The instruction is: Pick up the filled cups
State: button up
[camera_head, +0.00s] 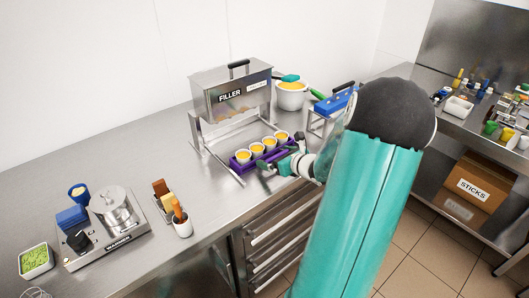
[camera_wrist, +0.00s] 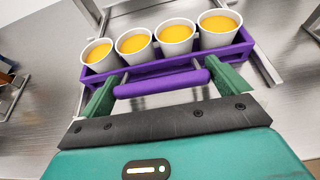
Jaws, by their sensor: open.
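Several white cups filled with orange-yellow content (camera_wrist: 174,37) stand upright in a row in a purple tray (camera_head: 236,164) under the filler (camera_head: 231,90). The cups show in the head view as well (camera_head: 257,149). The wrist view shows the tray's near wall (camera_wrist: 160,63) with a purple handle bar (camera_wrist: 161,84) in front of it. My gripper (camera_wrist: 165,74) is open, with one green finger near each end of the handle bar. Whether the fingers touch the bar, I cannot tell. In the head view my gripper (camera_head: 274,168) is at the tray's near side, partly hidden by my arm.
The filler's metal frame (camera_head: 208,151) stands around the tray. A white bowl (camera_head: 291,98) and a blue box (camera_head: 335,101) are to the right. The counter between is clear.

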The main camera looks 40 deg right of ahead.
jog(key=c, duration=0.9)
jog(key=shift+r, duration=0.15)
